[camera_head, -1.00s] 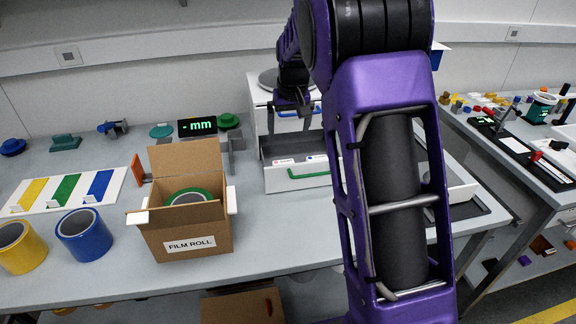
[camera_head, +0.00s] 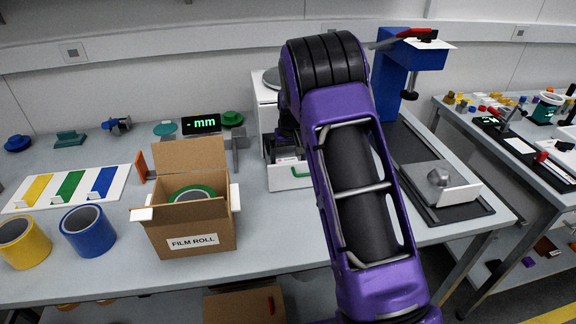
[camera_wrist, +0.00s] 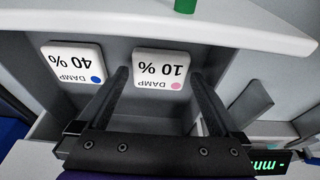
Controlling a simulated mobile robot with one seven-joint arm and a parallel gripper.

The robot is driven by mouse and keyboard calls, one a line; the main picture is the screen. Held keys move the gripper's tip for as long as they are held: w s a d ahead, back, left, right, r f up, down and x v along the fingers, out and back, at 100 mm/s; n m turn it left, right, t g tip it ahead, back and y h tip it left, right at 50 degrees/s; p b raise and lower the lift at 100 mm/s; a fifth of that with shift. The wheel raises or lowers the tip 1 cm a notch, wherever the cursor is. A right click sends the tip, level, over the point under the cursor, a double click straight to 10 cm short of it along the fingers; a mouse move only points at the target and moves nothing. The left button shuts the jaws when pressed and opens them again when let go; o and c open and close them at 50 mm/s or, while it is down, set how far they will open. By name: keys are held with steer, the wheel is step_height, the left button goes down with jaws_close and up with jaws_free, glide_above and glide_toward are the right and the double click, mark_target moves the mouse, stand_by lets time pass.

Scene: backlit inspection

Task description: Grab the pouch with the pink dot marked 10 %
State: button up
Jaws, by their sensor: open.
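The pouch with the pink dot (camera_wrist: 162,69) is a white square marked "10 %" and "DAMP", upside down in the wrist view. It lies in an open drawer (camera_head: 289,179). My gripper (camera_wrist: 160,75) is open, with one finger on each side of this pouch; the fingertips are near its side edges, and I cannot tell if they touch. A second white pouch with a blue dot (camera_wrist: 74,62), marked "40 %", lies to the left, outside the left finger. In the head view my arm hides most of the drawer's inside, and both pouches are hidden.
The drawer's white front wall (camera_wrist: 220,25) is close beyond the pouches. A box marked "FILM ROLL" (camera_head: 192,241) stands left of the drawer, with a green "mm" display (camera_head: 201,124) behind it. A blue press stand (camera_head: 390,85) rises at right.

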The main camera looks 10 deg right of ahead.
steer(key=shift+w+f, duration=0.15)
steer(key=shift+f, duration=0.3)
steer(key=c, duration=1.1)
